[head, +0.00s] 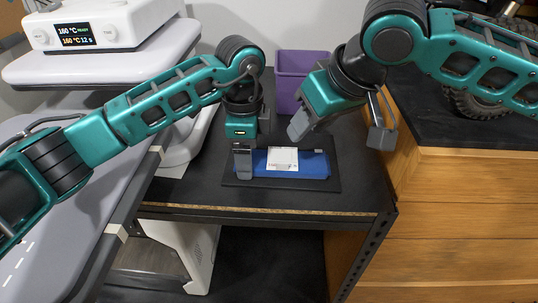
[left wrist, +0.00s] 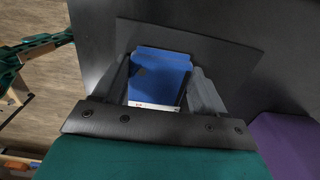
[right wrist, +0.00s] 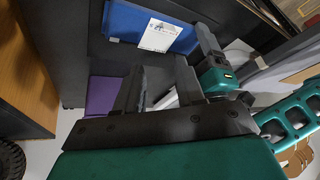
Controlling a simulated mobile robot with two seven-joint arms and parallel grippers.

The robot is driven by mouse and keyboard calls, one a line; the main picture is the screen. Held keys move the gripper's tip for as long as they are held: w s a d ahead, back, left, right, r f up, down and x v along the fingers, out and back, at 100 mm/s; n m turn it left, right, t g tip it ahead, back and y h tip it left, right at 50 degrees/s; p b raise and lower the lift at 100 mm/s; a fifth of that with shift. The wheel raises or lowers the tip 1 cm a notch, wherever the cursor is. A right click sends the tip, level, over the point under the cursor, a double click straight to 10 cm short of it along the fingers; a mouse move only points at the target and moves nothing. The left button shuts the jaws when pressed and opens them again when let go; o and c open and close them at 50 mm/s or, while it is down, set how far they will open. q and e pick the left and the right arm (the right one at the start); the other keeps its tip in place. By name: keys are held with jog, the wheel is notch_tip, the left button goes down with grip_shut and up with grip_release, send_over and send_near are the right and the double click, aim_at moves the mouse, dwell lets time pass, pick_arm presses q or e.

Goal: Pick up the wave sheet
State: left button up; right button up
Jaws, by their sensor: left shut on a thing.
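A small white sheet (head: 283,158) with faint marks lies on a flat blue piece (head: 314,166) on a dark mat (head: 330,186). I cannot read its print; it also shows in the right wrist view (right wrist: 158,36). My left gripper (head: 244,160) points down at the left end of the blue piece and is shut on it, with fingers along two opposite edges. In the left wrist view the blue piece (left wrist: 158,75) fills the space between the fingers (left wrist: 160,88). My right gripper (head: 342,132) is open and empty, above and right of the sheet.
A purple bin (head: 291,82) stands behind the mat on the dark table (head: 362,193). A white heat press (head: 105,30) with a lit display stands at left. A wooden cabinet (head: 450,205) with a tyred vehicle on top is at right.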

aim_at(286, 168)
jog(key=f+m+g, duration=0.1)
jog(key=f+m, duration=0.1)
jog(key=m, duration=0.5)
jog(key=a+f+m+g, duration=0.1)
jog(key=f+m, duration=0.2)
jog(key=m, duration=0.4)
jog(key=w+a+f+m+g, duration=0.1)
jog(key=f+m, duration=0.2)
jog(key=m, duration=0.4)
jog(key=shift+w+a+f+h, duration=0.1)
jog(key=shift+a+f+h, duration=0.1)
jog(key=shift+h, duration=0.2)
jog(key=shift+c, duration=0.2)
grip_shut()
